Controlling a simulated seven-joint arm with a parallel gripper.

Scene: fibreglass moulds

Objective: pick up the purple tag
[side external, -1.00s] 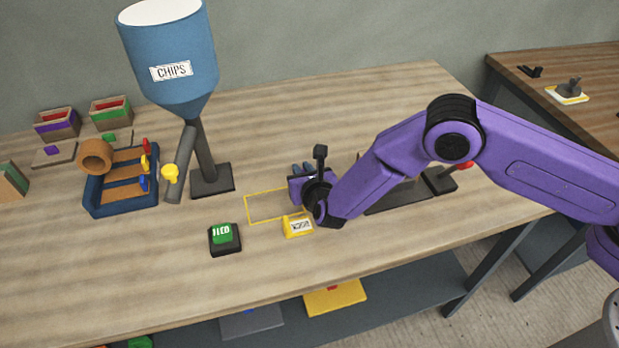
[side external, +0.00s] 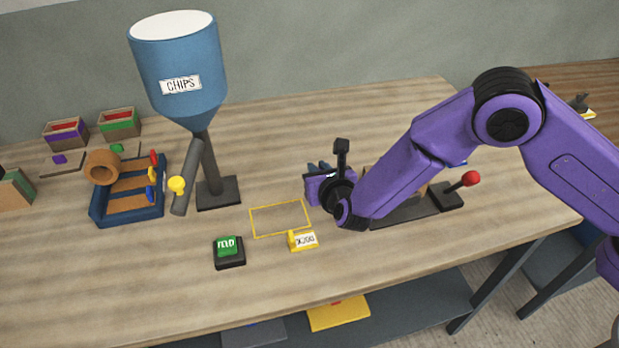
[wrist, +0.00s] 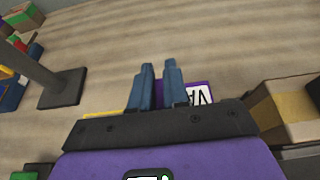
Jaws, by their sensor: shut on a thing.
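My gripper (wrist: 157,68) shows in the wrist view with its two blue-grey fingers close together. A purple tag (wrist: 198,91) with a white label, partly readable as "VA", shows between and to the right of the fingers, and they are shut on it. The fingers hide part of the tag. In the side external view my gripper (side external: 319,169) is over the table, just right of a yellow outlined rectangle. The tag cannot be told apart there from my purple wrist.
A yellow labelled block (side external: 303,240) and a green button on a black base (side external: 229,252) lie in front. The blue CHIPS hopper (side external: 180,75) stands at the left. A red-knobbed lever (side external: 457,190) is at the right. The yellow rectangle (side external: 280,203) is empty.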

